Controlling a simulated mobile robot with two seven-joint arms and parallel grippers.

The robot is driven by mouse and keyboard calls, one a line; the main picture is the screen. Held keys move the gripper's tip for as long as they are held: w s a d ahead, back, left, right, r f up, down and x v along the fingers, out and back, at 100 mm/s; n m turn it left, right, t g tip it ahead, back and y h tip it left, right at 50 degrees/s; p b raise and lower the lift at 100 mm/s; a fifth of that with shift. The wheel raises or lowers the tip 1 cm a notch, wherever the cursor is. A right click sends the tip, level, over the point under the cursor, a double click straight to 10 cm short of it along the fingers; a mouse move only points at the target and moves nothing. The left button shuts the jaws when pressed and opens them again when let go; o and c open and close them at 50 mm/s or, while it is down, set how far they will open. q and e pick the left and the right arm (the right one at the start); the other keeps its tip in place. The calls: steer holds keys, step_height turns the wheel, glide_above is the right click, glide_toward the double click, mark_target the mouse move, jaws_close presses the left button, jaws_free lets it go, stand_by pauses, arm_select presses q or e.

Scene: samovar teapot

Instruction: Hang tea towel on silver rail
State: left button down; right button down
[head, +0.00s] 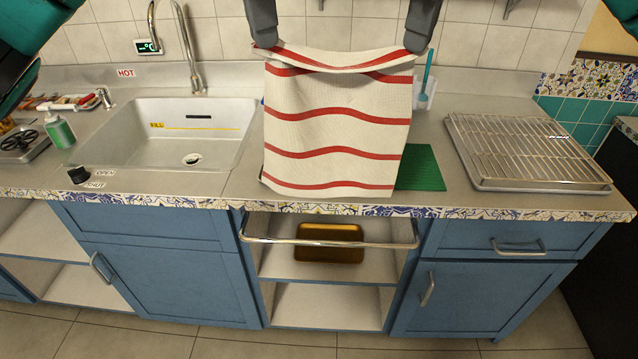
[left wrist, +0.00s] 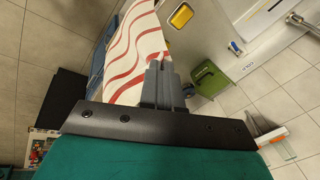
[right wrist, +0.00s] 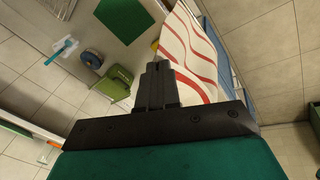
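The tea towel (head: 335,140), white with wavy red stripes, hangs spread between my two grippers above the counter. My left gripper (head: 264,42) is shut on its upper left corner, and my right gripper (head: 415,45) is shut on its upper right corner. The towel also shows at the fingertips in the left wrist view (left wrist: 138,52) and in the right wrist view (right wrist: 195,55). The silver rail (head: 330,243) runs along the front of the open shelf, below the counter edge and below the towel's lower edge. The rail is bare.
A sink (head: 165,130) with a tap is left of the towel. A green mat (head: 420,168) lies partly behind the towel. A wire rack on a tray (head: 525,150) sits at the right. A brown-gold tin (head: 330,242) is on the shelf behind the rail.

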step_height(320, 180, down, 11)
steer(key=b, duration=1.1)
steer(key=shift+s+a, duration=0.2)
steer(key=shift+a, duration=0.2)
steer(key=shift+f, duration=0.1)
